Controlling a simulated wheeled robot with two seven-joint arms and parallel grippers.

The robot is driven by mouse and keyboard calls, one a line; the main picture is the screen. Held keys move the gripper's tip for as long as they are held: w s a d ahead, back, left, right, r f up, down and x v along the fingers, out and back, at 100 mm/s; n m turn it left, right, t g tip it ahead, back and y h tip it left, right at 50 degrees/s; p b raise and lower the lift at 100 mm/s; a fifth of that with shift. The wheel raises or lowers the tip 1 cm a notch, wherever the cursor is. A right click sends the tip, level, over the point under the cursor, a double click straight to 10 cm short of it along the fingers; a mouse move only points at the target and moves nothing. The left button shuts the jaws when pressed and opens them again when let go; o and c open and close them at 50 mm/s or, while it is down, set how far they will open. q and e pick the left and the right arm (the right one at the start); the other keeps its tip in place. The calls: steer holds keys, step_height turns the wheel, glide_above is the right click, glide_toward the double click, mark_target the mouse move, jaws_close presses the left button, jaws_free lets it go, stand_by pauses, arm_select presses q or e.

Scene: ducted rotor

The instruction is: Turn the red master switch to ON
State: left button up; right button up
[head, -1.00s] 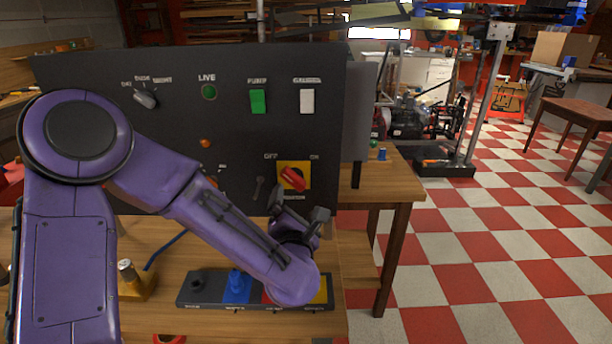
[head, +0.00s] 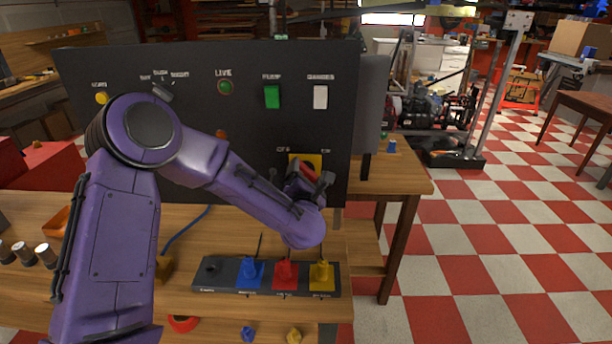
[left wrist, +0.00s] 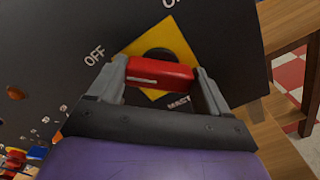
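The red master switch (left wrist: 160,74) is a red bar handle on a yellow plate (left wrist: 178,42) low on the right of the black panel. It also shows in the head view (head: 309,173), partly covered by my left gripper (head: 311,178). The printed OFF and part of ON show beside the plate. The handle slants from the OFF side down to the lower right. In the left wrist view my left gripper (left wrist: 160,80) has one finger at each end of the handle, with no clear gap, and appears shut on it. My right gripper is not in view.
The black panel (head: 130,75) also carries a green pump switch (head: 272,96), a white switch (head: 320,97) and a round live lamp (head: 225,87). Below, a dark strip (head: 222,276) with blue, red and yellow pieces lies on the wooden bench (head: 180,300). Checkered floor is open at right.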

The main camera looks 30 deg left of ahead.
arm_select(q)
steer(key=shift+m, duration=0.4)
steer(key=shift+c, duration=0.3)
steer(key=m, duration=0.3)
steer(key=shift+d+m, duration=0.1)
steer(key=shift+m, duration=0.3)
steer(key=m, duration=0.4)
steer(key=shift+f+m, duration=0.15)
steer(key=shift+m, duration=0.15)
steer(key=m, duration=0.4)
steer(key=shift+f, duration=0.1)
steer(key=shift+f+m+p, duration=0.1)
steer(key=shift+m+p, duration=0.5)
steer(key=shift+m, duration=1.8)
steer(key=o, duration=1)
steer(key=b+v, duration=0.2)
steer(key=v, duration=0.8)
steer(key=shift+s+b, duration=0.25)
steer(key=shift+b, duration=0.1)
